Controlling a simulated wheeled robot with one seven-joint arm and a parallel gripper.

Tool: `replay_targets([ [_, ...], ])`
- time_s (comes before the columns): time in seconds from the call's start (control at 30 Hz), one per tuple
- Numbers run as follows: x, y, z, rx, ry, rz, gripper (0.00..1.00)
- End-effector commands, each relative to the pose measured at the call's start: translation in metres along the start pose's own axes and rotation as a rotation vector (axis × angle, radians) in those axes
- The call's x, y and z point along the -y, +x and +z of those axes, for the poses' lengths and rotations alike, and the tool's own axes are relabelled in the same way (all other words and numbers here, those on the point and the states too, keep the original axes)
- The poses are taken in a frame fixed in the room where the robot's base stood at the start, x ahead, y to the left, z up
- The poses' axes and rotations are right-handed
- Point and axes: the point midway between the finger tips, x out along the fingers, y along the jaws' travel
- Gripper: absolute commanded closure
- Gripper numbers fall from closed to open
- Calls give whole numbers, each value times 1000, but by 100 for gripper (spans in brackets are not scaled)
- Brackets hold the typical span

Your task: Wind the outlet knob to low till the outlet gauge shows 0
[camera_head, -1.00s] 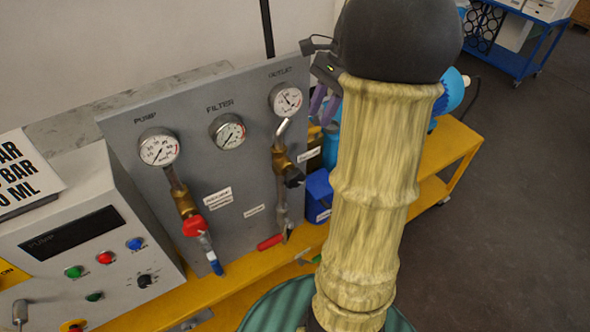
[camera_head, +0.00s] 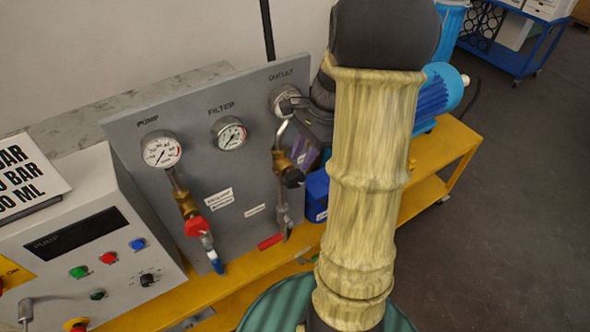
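The outlet gauge (camera_head: 279,97) is at the upper right of the grey panel. My wrist covers most of its face, so its reading is hidden. Below it, a pipe runs down to a brass fitting with a black knob (camera_head: 294,178), which appears to be the outlet knob. My gripper (camera_head: 301,158), with purple fingers, is partly hidden behind my arm. Its fingers appear just above the black knob; I cannot tell whether they touch it. Their opening cannot be made out.
The filter gauge (camera_head: 229,134) and pump gauge (camera_head: 161,150) are to the left. A red valve handle (camera_head: 197,227) and a red-handled lever (camera_head: 271,241) sit lower on the panel. A blue box (camera_head: 317,193) and blue motor (camera_head: 436,92) stand on the yellow bench (camera_head: 449,150).

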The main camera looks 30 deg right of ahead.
Motion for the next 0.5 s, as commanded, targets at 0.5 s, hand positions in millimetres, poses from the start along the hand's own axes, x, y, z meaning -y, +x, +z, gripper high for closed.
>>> replay_targets([
  [0.5, 0, 58, 0, 0, 0, 0, 70],
])
